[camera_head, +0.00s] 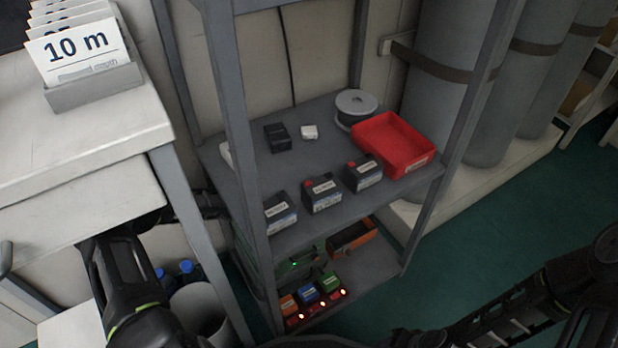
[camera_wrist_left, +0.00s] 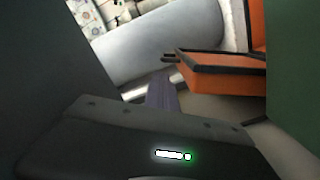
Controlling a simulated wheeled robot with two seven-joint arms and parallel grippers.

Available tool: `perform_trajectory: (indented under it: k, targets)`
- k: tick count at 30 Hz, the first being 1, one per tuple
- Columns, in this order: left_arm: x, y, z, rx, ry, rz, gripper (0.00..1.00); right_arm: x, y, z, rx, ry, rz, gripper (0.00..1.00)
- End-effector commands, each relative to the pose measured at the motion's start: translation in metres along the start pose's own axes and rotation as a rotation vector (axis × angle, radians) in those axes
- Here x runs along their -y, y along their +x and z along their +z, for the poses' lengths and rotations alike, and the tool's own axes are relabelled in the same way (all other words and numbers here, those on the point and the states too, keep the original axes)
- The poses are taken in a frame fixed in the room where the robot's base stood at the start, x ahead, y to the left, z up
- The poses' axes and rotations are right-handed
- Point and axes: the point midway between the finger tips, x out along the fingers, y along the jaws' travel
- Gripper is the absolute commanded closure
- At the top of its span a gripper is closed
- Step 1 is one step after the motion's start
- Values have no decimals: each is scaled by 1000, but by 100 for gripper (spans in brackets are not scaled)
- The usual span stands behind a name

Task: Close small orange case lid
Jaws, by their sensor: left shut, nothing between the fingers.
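The small orange case (camera_head: 352,240) is on the lower shelf, toward its back right, and looks open from above. In the left wrist view its orange tray (camera_wrist_left: 215,78) has a dark rim, and an orange panel with a dark edge, apparently the raised lid (camera_wrist_left: 258,25), stands at its right end. My left gripper (camera_wrist_left: 160,92) is shut and empty, low in that view, apart from the case. In the head view, my left arm reaches behind the shelf's front-left post, and its fingertips cannot be made out. My right arm is at lower right; its gripper is not visible.
A green surface (camera_wrist_left: 294,80) stands close on the right in the wrist view. Battery packs on a lit charger (camera_head: 318,305) sit at the lower shelf's front. The upper shelf (camera_head: 240,165) holds a red tray (camera_head: 395,142), a spool and labelled dark boxes. Shelf posts hem in the left arm.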

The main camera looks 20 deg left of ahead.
Motion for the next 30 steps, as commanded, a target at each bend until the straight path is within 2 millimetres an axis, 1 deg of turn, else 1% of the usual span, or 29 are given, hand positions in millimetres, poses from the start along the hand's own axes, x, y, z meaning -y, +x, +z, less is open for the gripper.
perform_trajectory:
  k: [1,3,6,9,12,21,23,26,30]
  targets:
    - [3,10,3,0,1,3,100,-3,8,0,-1,1,-1,64]
    - [2,22,2,0,1,3,100,-4,12,-1,-1,1,-2,64]
    - [2,35,2,0,1,2,100,-6,16,-1,-1,2,-3,64]
    - [2,43,1,-1,0,1,100,-7,18,-2,-1,2,-4,64]
    - [0,47,0,0,0,1,100,-7,18,-2,-2,2,-4,64]
    - [0,47,0,-1,-1,0,100,-7,17,-2,-2,3,-4,64]
    - [-2,47,1,0,-2,0,100,-6,15,-2,-1,3,-4,64]
    - [-6,47,11,-1,-7,-1,100,-2,5,-2,0,2,-2,64]
    - [-16,49,37,-1,-11,0,100,6,-17,0,1,-1,2,64]
